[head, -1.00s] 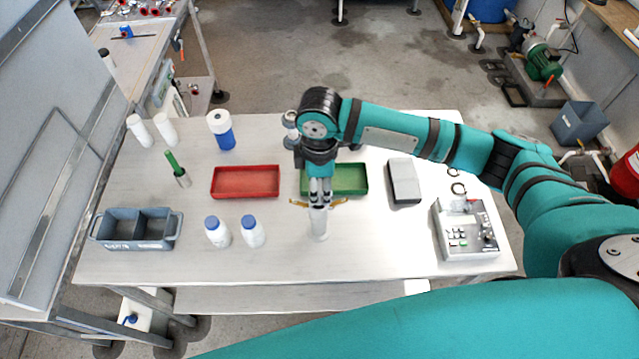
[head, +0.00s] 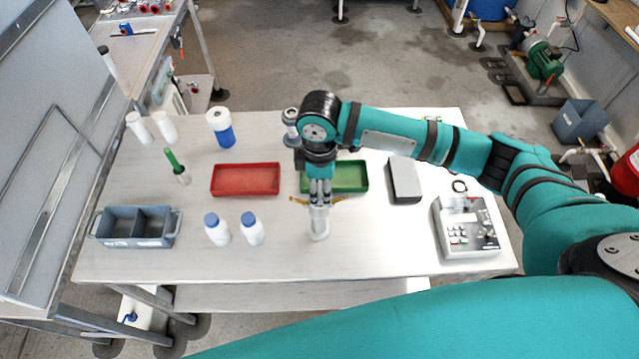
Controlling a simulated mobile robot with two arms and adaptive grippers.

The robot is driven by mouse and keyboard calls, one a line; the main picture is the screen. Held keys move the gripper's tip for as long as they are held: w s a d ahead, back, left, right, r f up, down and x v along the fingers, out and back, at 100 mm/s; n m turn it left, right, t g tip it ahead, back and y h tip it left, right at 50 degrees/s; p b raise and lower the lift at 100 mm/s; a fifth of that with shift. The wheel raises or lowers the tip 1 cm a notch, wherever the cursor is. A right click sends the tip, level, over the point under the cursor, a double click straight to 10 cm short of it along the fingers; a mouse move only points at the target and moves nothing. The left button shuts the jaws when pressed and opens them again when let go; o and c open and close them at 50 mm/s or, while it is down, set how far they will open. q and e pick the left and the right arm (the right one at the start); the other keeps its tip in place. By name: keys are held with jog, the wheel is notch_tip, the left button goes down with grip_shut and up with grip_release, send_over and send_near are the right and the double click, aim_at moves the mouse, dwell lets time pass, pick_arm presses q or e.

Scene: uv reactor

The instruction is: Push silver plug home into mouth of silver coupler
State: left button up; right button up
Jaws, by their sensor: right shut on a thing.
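The silver coupler (head: 319,217) stands upright on the table, right of the two blue-capped bottles. Its brass-coloured levers (head: 297,200) stick out to the left and right near its top. My right gripper (head: 320,199) points down directly over the coupler's mouth. It is shut on the silver plug, which is mostly hidden by the fingers. The fingertips are at the level of the levers. I cannot tell how deep the plug sits in the mouth. My left gripper is not in view.
A red tray (head: 245,192) and a green tray (head: 362,178) lie behind the coupler. Two blue-capped bottles (head: 251,236) stand to its left, a grey divided bin (head: 109,240) farther left. A dark grey box (head: 404,180) and a control box (head: 467,226) are to the right.

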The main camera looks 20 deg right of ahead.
jog(key=shift+f+b, duration=0.45)
jog(key=shift+f, duration=0.95)
jog(key=o, duration=1.3)
jog(key=shift+c, duration=0.2)
jog(key=shift+r, duration=0.1)
notch_tip(320, 180, up, 12)
jog(key=shift+f, duration=0.1)
